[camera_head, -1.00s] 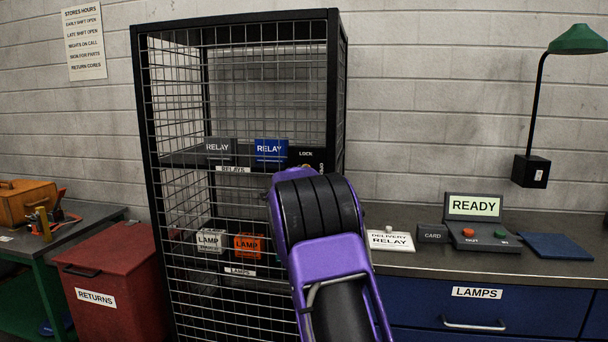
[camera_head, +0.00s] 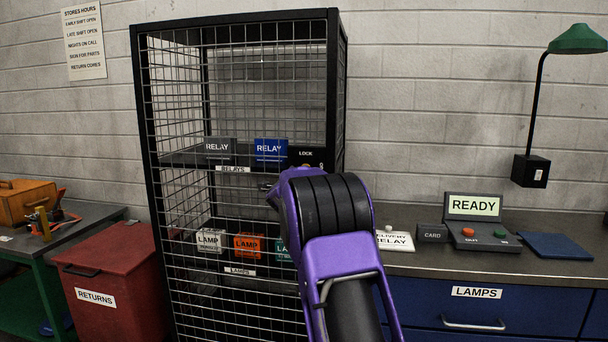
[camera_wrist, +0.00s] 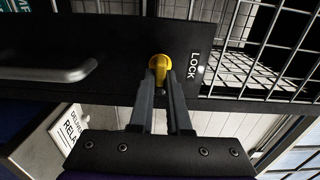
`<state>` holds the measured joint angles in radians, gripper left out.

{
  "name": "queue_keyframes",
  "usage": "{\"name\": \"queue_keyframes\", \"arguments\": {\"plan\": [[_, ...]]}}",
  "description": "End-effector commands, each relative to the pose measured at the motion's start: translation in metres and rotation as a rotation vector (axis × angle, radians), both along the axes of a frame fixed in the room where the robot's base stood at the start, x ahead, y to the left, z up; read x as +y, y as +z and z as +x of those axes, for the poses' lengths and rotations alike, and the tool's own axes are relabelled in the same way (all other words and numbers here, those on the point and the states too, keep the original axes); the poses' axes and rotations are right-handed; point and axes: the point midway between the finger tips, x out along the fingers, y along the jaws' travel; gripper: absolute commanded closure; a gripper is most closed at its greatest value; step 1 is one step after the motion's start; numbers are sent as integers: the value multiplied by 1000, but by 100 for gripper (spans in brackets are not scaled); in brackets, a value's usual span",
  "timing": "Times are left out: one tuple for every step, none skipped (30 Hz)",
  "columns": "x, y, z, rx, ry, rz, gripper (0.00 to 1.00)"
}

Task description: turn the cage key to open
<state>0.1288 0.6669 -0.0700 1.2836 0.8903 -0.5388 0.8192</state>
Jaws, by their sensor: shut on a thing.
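The black wire cage (camera_head: 337,90) stands in the middle of the head view with its mesh door closed. The cage key (camera_wrist: 159,64) is yellow and sits on the black lock plate (camera_wrist: 120,60) beside the LOCK label in the wrist view. My gripper (camera_wrist: 160,76) is shut on the key, its two fingertips at either side of it. In the head view my purple arm covers most of the lock area and my gripper. How far the key is turned I cannot tell.
A grey door handle (camera_wrist: 50,72) is on the same plate. Relay boxes (camera_head: 271,150) and lamp boxes (camera_head: 247,245) stand on shelves inside the cage. A red returns bin (camera_head: 110,280) is at left. A counter with a READY terminal (camera_head: 474,206) is at right.

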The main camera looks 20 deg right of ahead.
Motion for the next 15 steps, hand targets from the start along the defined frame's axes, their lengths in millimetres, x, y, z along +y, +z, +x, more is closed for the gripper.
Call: {"name": "queue_keyframes", "arguments": {"plan": [[1,1,0,-1,1,2,100],[1,1,0,-1,1,2,100],[1,1,0,-1,1,2,81],[1,1,0,-1,1,2,76],[1,1,0,-1,1,2,70],[1,1,0,-1,1,1,63],[1,1,0,-1,1,1,58],[1,0,0,-1,1,1,55],[1,0,0,-1,1,1,55],[0,0,0,0,1,0,55],[0,0,0,0,1,0,55],[0,0,0,0,1,0,55],[0,0,0,0,1,0,55],[0,0,0,0,1,0,55],[0,0,0,0,1,0,55]]}}
